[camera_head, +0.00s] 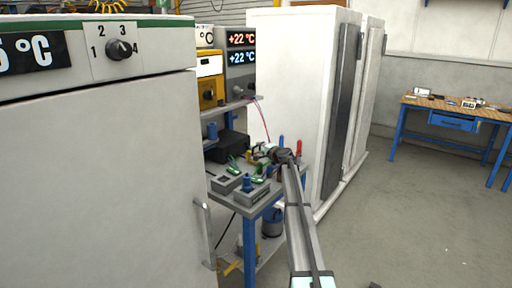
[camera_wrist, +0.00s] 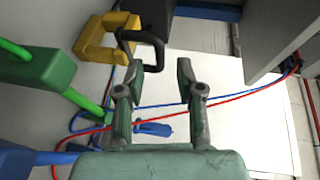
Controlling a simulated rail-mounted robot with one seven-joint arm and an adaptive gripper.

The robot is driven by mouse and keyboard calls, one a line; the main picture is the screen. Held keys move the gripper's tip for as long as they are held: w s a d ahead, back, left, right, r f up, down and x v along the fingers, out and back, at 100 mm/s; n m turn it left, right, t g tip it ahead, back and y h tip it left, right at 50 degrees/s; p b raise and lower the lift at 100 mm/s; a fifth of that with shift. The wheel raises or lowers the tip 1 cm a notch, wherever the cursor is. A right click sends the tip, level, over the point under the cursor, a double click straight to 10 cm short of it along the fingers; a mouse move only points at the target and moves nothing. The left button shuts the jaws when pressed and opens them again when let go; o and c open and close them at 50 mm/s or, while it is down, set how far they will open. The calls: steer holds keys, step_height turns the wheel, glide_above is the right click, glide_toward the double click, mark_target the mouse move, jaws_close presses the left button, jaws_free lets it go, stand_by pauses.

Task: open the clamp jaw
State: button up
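My gripper (camera_head: 268,153) is above the work table in the head view, at the end of my outstretched arm. In the wrist view my gripper (camera_wrist: 158,76) is open, with its two fingers apart and nothing held between them. A black loop-shaped handle (camera_wrist: 146,38) and a yellow U-shaped part (camera_wrist: 100,38) lie just past the fingertips, slightly left. A green part (camera_wrist: 40,70) with a rod is at the left. I cannot tell which of these belongs to the clamp jaw. In the head view, small grey fixtures (camera_head: 250,195) with blue and green parts stand on the table.
Red and blue cables (camera_wrist: 225,98) run behind the fingers in the wrist view. A black box (camera_head: 229,146) is at the table's back. A large chamber door (camera_head: 95,170) stands left, and white cabinets (camera_head: 300,90) stand behind. The floor at right (camera_head: 420,220) is mostly clear.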

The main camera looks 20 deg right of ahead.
mark_target(257, 146)
steer(key=shift+x, duration=2.5)
jaws_close()
